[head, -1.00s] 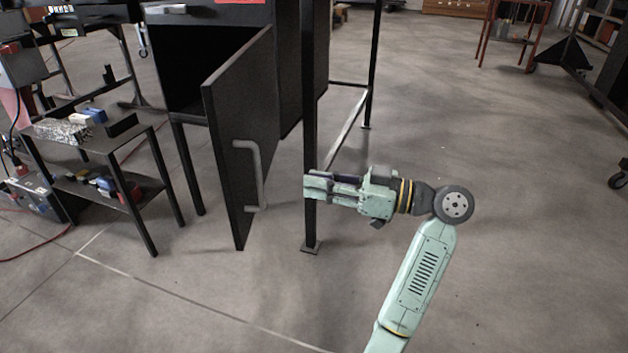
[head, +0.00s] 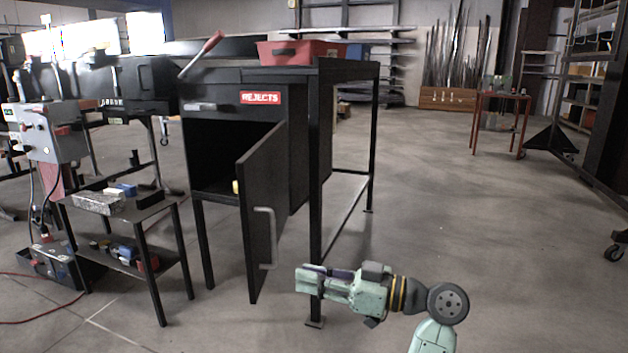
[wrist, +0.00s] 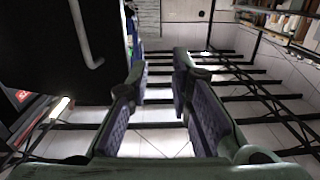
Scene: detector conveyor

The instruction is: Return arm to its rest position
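My gripper (head: 305,279) is at the lower middle of the head view, pointing left, in front of a black leg of the rejects station. In the wrist view my gripper (wrist: 160,92) shows two purple-padded fingers apart, with only floor and dark bars visible between them. It holds nothing. The black cabinet door (head: 262,200) with a grey handle (head: 267,238) stands open to the left of my gripper. The gripper is apart from the handle in the picture. The handle also shows at the upper left of the wrist view (wrist: 84,38).
The cabinet (head: 310,145) carries a red REJECTS label, and a red bin (head: 300,52) stands on top. A small black shelf table (head: 150,208) with blocks stands at left. A red-framed table (head: 500,105) is far right. The floor (head: 450,220) at right is clear.

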